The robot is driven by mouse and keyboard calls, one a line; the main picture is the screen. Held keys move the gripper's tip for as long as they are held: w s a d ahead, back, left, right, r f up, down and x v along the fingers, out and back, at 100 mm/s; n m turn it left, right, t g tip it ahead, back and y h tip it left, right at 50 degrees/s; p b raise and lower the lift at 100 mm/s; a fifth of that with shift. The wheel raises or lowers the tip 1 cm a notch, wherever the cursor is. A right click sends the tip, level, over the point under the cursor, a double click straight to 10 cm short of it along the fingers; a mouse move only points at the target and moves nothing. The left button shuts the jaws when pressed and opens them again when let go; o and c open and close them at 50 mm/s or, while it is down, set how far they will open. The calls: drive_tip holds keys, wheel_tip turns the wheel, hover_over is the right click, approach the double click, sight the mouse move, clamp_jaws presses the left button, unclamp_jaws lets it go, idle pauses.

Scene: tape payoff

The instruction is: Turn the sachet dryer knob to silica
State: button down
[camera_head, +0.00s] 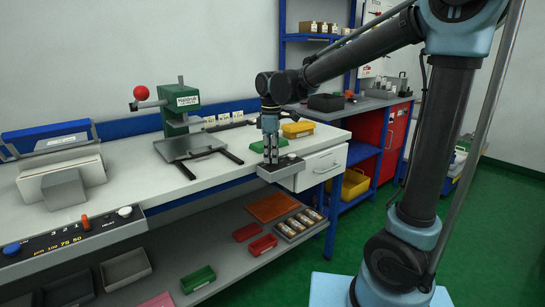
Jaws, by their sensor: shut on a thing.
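A small grey control box (282,172) sticks out from the front edge of the white bench, left of a white drawer; I take it for the sachet dryer's knob panel. My gripper (271,159) points straight down over the left part of its top, with its fingertips at the box. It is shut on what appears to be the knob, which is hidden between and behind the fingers. A small pale spot shows on the box top to the right of the fingers. The knob's pointer and any silica marking are too small or hidden to read.
A green press (181,103) with a red ball handle stands on the bench (150,184), left of the gripper. A green tray (258,146) and a yellow bin (298,128) lie close behind it. The white drawer (323,166) is to the right.

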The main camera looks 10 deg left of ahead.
drive_tip(key=shift+w+m, duration=0.1)
drive_tip(key=shift+m, duration=0.3)
drive_tip(key=m, duration=0.4)
drive_tip(key=shift+w+a+m, duration=0.1)
drive_tip(key=shift+w+m, duration=0.15)
drive_tip(key=shift+m, duration=0.05)
drive_tip(key=m, duration=0.5)
drive_tip(key=shift+w+m, duration=0.2)
drive_tip(key=shift+m, duration=0.1)
drive_tip(key=m, duration=0.3)
drive_tip(key=shift+w+d, duration=0.1)
drive_tip(key=shift+d, duration=0.25)
drive_tip(key=shift+d+m, duration=0.15)
drive_tip(key=shift+m, duration=1.95)
drive_tip(key=c, duration=1.7)
unclamp_jaws()
